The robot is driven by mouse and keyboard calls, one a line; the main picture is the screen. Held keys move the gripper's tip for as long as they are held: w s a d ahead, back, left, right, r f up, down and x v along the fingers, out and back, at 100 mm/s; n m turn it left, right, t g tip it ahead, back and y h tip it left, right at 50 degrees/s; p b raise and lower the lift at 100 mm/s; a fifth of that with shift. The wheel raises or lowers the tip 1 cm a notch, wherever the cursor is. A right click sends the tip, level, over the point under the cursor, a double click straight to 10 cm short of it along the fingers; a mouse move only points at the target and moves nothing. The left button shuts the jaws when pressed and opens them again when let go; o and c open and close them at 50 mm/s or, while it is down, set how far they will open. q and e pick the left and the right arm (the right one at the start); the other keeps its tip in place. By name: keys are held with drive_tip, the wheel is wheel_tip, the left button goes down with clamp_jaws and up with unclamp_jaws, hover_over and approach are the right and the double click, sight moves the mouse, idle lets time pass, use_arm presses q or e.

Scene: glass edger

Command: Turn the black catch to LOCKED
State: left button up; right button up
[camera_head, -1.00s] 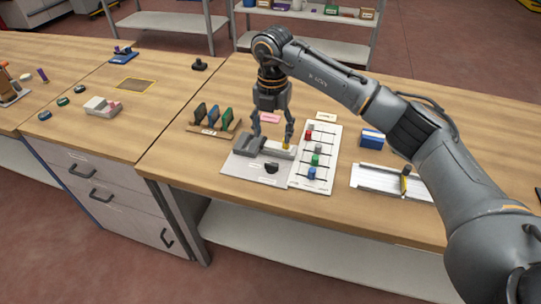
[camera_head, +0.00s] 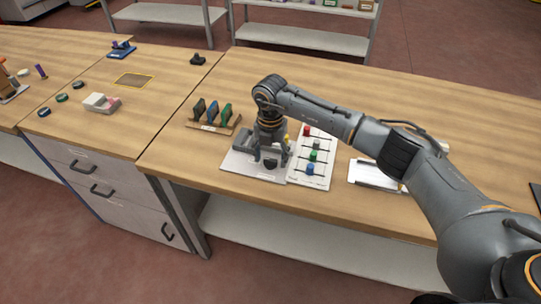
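The black catch (camera_head: 270,163) is a small dark knob near the front of a light grey plate (camera_head: 238,165) on the wooden bench. My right gripper (camera_head: 271,160) points down over the plate, with its fingers apart on the left and right of the catch. Whether a finger touches the catch is too small to tell. The catch's label and which way it points cannot be read. A grey block (camera_head: 243,141) on the plate is partly hidden behind my gripper. My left gripper is not in view.
A white board (camera_head: 318,143) with red, green, blue and grey pieces lies right beside the plate. A wooden rack (camera_head: 207,127) with black, blue and green upright pieces stands behind left. A white tray (camera_head: 368,175) lies partly under my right arm. The bench's front edge is close.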

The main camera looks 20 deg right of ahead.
drive_tip(key=c, duration=1)
